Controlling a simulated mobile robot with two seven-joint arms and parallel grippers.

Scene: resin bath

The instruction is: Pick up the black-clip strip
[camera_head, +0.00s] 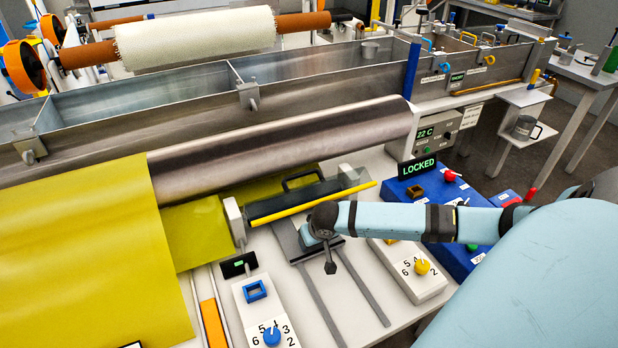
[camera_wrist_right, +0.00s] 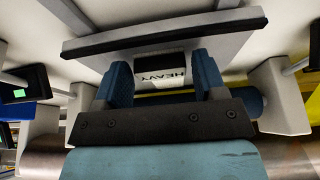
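I cannot make out for certain which thing is the black-clip strip. A dark bar with a black handle (camera_head: 300,182) lies across the bench behind a yellow rod (camera_head: 310,206). My right gripper (camera_head: 320,226) is low over a grey sled-like plate (camera_head: 287,240) in front of this bar; the arm hides most of it. In the right wrist view my blue fingers (camera_wrist_right: 161,85) stand apart beside a small white label reading HEAVY (camera_wrist_right: 172,75). Nothing is clearly gripped. A black edge strip (camera_wrist_right: 165,30) crosses beyond them. My left gripper is out of view.
A steel roller (camera_head: 280,140) and a yellow-green sheet (camera_head: 90,250) lie behind and left. Dial boxes stand on both sides, with blue (camera_head: 271,336) and yellow (camera_head: 422,267) knobs. A blue control box (camera_head: 460,235) with a LOCKED display (camera_head: 418,168) is at right. Two grey rails run forward.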

